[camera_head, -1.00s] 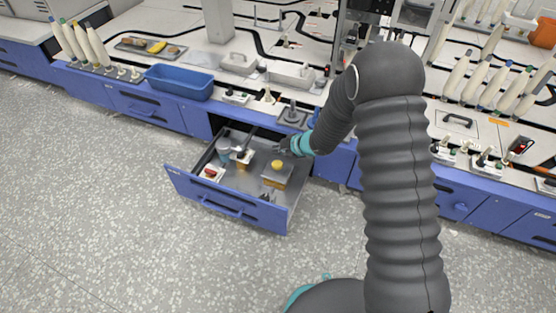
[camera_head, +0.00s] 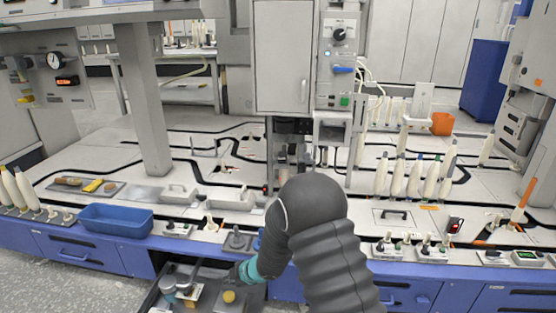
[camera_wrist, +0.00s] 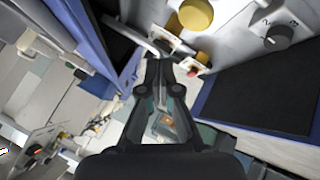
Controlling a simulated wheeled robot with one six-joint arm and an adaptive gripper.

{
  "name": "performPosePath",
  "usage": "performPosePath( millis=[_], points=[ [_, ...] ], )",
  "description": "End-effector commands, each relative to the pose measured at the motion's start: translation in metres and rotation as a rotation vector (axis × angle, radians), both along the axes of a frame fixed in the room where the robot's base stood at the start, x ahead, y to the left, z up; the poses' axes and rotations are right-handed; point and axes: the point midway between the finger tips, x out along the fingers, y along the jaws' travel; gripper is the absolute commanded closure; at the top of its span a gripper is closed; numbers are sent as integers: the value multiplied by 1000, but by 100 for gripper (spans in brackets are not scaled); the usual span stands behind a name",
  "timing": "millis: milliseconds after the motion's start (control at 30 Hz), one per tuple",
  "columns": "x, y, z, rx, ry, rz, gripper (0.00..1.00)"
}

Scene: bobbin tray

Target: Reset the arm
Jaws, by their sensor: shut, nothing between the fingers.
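My arm rises from the bottom of the head view and bends down to its teal wrist (camera_head: 248,270), low over an open drawer (camera_head: 158,300). My gripper itself is hard to make out there. In the wrist view my gripper (camera_wrist: 165,68) shows in the middle with its dark fingers close together and nothing held. A yellow round thing (camera_wrist: 196,14) is beyond and above the fingertips.
The drawer holds several items, among them a yellow knob-like piece (camera_head: 229,296). A blue bin (camera_head: 115,220) stands on the white worktop behind it, left of my arm. Bobbins (camera_head: 398,175) stand at the right. A grey post (camera_head: 146,110) rises at the left.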

Motion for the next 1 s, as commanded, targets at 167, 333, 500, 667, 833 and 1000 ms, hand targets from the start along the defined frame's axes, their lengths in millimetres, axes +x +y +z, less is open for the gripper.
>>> performPosePath(
  millis=[167,333,500,667,833,1000],
  points=[
    [6,-35,-23,-122,56,-165,100],
    [-4,-83,-35,-256,142,-382,100],
    [-16,-135,-5,-349,206,-623,100],
    [-35,-184,41,-399,272,-847,100],
    [-68,-230,96,-414,356,-1073,100],
    [-107,-265,147,-394,443,-1259,100]
  ],
)
